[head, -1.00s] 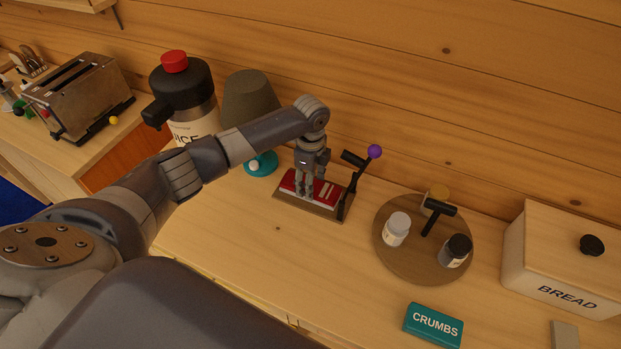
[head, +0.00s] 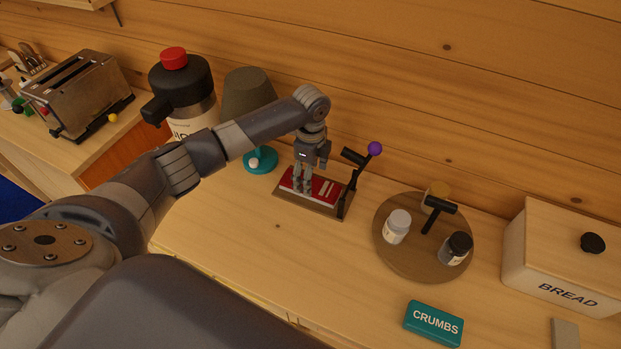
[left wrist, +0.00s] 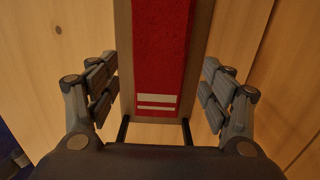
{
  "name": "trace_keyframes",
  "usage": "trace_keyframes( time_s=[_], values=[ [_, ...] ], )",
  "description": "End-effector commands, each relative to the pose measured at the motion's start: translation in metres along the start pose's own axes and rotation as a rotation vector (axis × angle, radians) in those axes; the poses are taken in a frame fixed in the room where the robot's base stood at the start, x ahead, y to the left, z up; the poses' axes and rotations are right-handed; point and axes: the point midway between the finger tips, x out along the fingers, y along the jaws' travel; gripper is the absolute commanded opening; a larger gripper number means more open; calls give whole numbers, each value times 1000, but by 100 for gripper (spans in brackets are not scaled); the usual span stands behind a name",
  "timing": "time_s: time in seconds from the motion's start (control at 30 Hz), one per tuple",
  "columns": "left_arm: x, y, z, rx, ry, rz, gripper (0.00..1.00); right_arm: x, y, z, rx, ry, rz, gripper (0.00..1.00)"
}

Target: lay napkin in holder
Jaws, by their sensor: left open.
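The red napkin (head: 322,186) with pale stripes lies flat in the brown holder (head: 318,208), which has a dark upright arm with a purple knob (head: 375,149) at its right end. My left gripper (head: 302,190) points down over the napkin's left part. In the left wrist view the napkin (left wrist: 162,50) lies within the holder's edges (left wrist: 124,60). My left gripper (left wrist: 160,98) is open there, one finger on each side of the holder, apart from the napkin. My right gripper is not in view.
A lamp (head: 248,98) and juice dispenser (head: 185,85) stand left of the holder. A round tray (head: 405,262) with jars is at right, near a bread box (head: 560,260) and a teal crumbs box (head: 433,323). The counter in front of the holder is clear.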

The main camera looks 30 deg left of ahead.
Motion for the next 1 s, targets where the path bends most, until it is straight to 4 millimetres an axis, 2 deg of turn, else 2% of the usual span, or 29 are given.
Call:
trace_keyframes(
  time_s=[0.3, 0.5, 0.67, 1.0],
  values=[
    [-68, -2, 0, 1, 1, -6, 74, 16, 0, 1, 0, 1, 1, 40],
    [-95, -1, 0, 1, 0, -2, 74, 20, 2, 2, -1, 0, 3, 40],
    [-103, 0, 0, 0, 0, -1, 74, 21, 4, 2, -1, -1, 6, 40],
    [-103, 0, 0, 0, 0, -1, 74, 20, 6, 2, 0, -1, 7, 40]
  ],
)
